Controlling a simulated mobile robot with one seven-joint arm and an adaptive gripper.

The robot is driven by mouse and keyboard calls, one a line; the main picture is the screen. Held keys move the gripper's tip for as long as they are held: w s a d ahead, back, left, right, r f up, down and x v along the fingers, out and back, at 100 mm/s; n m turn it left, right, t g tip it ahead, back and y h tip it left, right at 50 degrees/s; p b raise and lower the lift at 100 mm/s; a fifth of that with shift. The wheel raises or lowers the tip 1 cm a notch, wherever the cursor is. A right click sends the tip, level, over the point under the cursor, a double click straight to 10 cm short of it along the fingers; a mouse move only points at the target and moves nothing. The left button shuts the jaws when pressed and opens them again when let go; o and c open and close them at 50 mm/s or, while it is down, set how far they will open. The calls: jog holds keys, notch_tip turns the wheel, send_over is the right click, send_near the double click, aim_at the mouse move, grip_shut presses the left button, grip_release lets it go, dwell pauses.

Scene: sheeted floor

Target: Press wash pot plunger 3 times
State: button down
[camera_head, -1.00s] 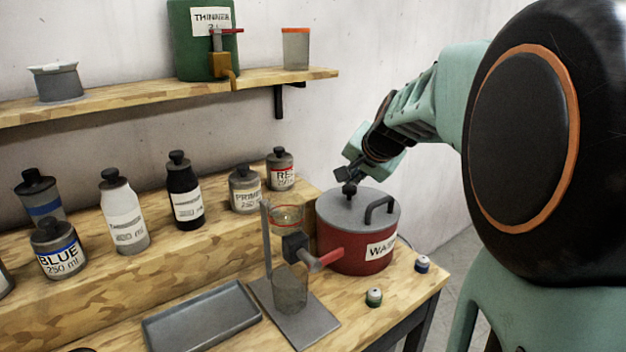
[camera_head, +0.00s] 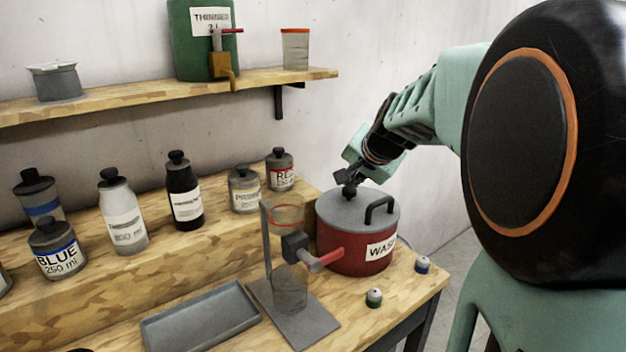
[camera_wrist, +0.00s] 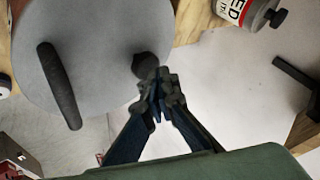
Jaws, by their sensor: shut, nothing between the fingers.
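The wash pot (camera_head: 352,250) is a red pot with a grey lid and a white label, standing near the right end of the bench. Its lid (camera_head: 358,208) carries a dark arched handle (camera_head: 380,208) and a dark knob-like plunger (camera_head: 349,191). In the wrist view the plunger (camera_wrist: 145,66) sits near the lid's edge, right of the handle (camera_wrist: 60,85). My gripper (camera_wrist: 158,90) is shut and empty, its fingertips at the plunger in the picture. In the head view my gripper (camera_head: 347,178) is just above the plunger. Whether they touch is not clear.
A stand with a red-handled valve (camera_head: 325,260) is close left of the pot. Two small capped items (camera_head: 374,297) lie in front. Several bottles (camera_head: 185,195) stand on the raised step, and a grey tray (camera_head: 200,318) lies at the front.

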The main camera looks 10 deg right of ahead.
aim_at(351, 190)
jog(key=shift+r+p, duration=1.05)
jog(key=shift+r, duration=0.4)
notch_tip(351, 190, up, 5)
jog(key=p, duration=0.4)
dwell(1.3)
